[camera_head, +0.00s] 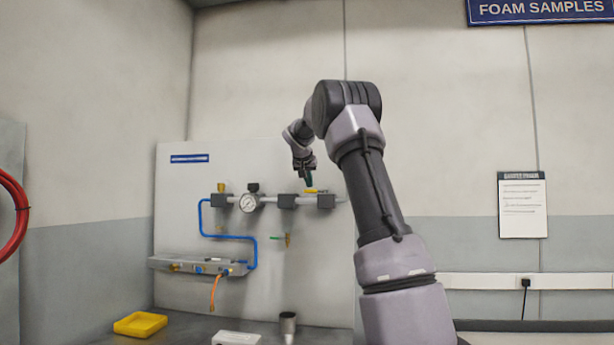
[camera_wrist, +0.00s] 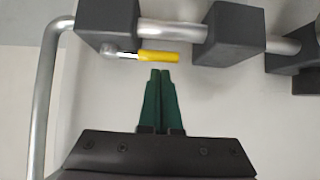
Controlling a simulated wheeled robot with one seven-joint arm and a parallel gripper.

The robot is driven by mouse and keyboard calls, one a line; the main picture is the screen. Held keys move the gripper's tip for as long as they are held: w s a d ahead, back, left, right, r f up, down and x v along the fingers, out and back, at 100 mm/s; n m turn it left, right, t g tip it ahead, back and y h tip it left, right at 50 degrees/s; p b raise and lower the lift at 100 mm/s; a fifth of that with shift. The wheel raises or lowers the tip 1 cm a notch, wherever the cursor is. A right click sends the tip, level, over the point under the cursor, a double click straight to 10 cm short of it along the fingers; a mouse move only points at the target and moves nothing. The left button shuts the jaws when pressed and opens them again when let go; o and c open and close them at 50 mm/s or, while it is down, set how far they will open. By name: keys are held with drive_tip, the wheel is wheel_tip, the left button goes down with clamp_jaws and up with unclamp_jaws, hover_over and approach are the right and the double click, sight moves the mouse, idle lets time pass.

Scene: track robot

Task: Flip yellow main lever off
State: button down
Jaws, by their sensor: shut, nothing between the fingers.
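The yellow main lever (camera_wrist: 158,57) is a short yellow handle on a metal stem beside a dark block on the grey pipe. In the wrist view it lies level, roughly along the pipe. In the head view the yellow lever (camera_head: 313,190) shows small at the right part of the pipe, partly hidden by my gripper. My gripper (camera_wrist: 161,72) has green fingers pressed together, with nothing between them. Its tips are just below the lever in the wrist view; whether they touch it I cannot tell. In the head view my gripper (camera_head: 309,183) is at the pipe.
Below hang a blue hose (camera_head: 228,237) and a grey shelf (camera_head: 198,265) with fittings. A yellow tray (camera_head: 140,324), a white box (camera_head: 236,338) and a metal cup (camera_head: 287,322) stand on the table.

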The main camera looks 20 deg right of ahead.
drive_tip(key=shift+x, duration=0.8)
drive_tip(key=shift+s, duration=0.15)
